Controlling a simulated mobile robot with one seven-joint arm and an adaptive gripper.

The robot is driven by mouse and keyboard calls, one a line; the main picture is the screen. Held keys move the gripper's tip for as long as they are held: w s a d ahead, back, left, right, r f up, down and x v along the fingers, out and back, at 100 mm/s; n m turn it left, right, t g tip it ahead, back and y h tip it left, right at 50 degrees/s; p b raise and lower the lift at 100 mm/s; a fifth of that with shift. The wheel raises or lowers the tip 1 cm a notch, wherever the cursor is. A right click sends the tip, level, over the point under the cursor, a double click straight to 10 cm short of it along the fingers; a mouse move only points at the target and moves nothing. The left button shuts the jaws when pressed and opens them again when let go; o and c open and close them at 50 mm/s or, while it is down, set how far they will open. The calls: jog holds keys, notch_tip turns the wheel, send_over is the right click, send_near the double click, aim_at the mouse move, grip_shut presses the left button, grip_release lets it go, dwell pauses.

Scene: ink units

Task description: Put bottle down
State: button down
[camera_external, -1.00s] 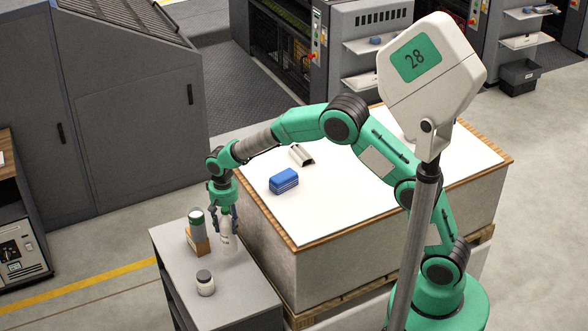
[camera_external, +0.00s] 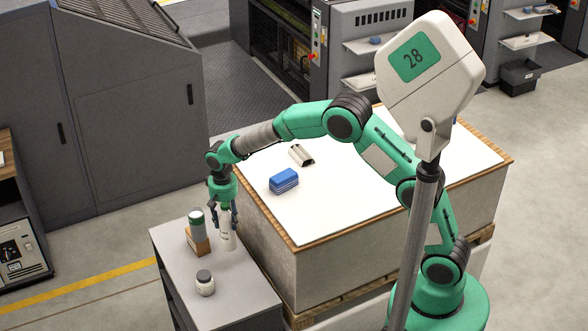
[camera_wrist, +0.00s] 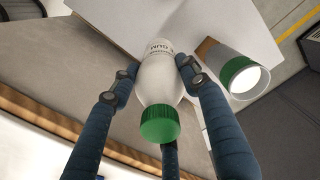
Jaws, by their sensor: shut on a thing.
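The bottle is white with a green cap (camera_wrist: 160,124) and dark print on its body (camera_wrist: 158,75). In the external view the bottle (camera_external: 227,236) is upright, or nearly so, at the grey cabinet top (camera_external: 240,275). My gripper (camera_external: 224,212) comes down on it from above, and in the wrist view its dark fingers (camera_wrist: 155,76) are closed around the bottle's sides. The bottle's base is at or just above the cabinet top; I cannot tell whether it touches.
A grey-and-green can (camera_external: 196,222) stands on a small brown block (camera_external: 199,244) just left of the bottle. The white-topped pallet stack (camera_external: 330,205), bearing a blue block (camera_external: 284,180), borders the cabinet on the right.

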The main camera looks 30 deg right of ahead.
jog(key=s+a, duration=0.2)
jog(key=s, duration=1.6)
jog(key=shift+r+m+b, duration=0.2)
jog(key=shift+m+b, duration=0.1)
jog(key=shift+b, duration=0.05)
jog(key=shift+f, duration=0.1)
notch_tip(320, 180, down, 6)
jog(key=shift+b, duration=0.4)
jog(key=shift+f, duration=0.1)
jog(key=shift+f, duration=1.8)
jog(key=shift+f+b, duration=0.1)
jog(key=shift+b, duration=0.2)
